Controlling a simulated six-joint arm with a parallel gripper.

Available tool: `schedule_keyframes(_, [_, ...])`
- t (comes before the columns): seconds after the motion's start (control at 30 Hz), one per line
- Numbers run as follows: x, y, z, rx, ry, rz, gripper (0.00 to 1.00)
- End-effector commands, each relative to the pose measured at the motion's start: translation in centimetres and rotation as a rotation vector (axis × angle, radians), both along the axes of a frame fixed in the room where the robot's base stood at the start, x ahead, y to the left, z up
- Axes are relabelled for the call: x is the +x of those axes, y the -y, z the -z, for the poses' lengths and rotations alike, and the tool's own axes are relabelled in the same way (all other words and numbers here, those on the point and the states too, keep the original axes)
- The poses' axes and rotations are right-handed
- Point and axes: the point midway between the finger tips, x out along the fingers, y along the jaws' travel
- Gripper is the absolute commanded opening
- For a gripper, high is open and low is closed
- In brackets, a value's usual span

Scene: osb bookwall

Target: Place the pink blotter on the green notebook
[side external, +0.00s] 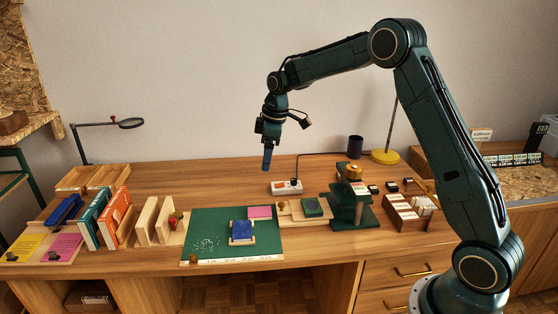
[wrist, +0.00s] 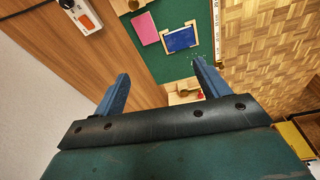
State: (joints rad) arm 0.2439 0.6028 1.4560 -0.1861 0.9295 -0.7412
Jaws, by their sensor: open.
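The pink blotter (side external: 260,212) appears to be the flat pink piece at the back right of the green mat (side external: 220,222). It also shows in the wrist view (wrist: 144,28). The green notebook (side external: 312,206) appears to be the small green block on a wooden board right of the mat. My gripper (side external: 267,160) hangs high above the desk, pointing down, behind the mat and clear of both. Its two blue fingers (wrist: 160,71) are apart with nothing between them.
A blue book (side external: 241,230) in a wooden cradle sits beside the blotter. A dark green press (side external: 350,212) stands right of the notebook. A power strip (side external: 286,187) lies behind. Upright books (side external: 115,214) and another pink piece (side external: 66,247) are at left.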

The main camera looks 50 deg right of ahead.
Motion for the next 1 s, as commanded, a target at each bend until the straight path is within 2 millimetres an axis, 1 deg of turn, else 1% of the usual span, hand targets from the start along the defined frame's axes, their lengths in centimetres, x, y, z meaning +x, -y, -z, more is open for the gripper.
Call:
schedule_keyframes(0.03, [0.7,0.6,1.5,0.003,-0.012,-0.015,0.75])
schedule_keyframes(0.2, [2.6,2.1,5.4,0.007,-0.032,-0.073,0.75])
schedule_keyframes(0.3, [3.3,2.7,7.2,0.011,-0.04,-0.1,0.75])
schedule_keyframes(0.4, [3.8,3.2,8.6,0.013,-0.046,-0.12,0.75])
schedule_keyframes(0.53, [4.0,3.5,9.4,0.015,-0.049,-0.133,0.75])
schedule_keyframes(0.83, [4.1,3.4,9.9,0.015,-0.05,-0.134,0.75])
schedule_keyframes(1.0, [4.2,3.3,11.5,0.016,-0.052,-0.134,0.75])
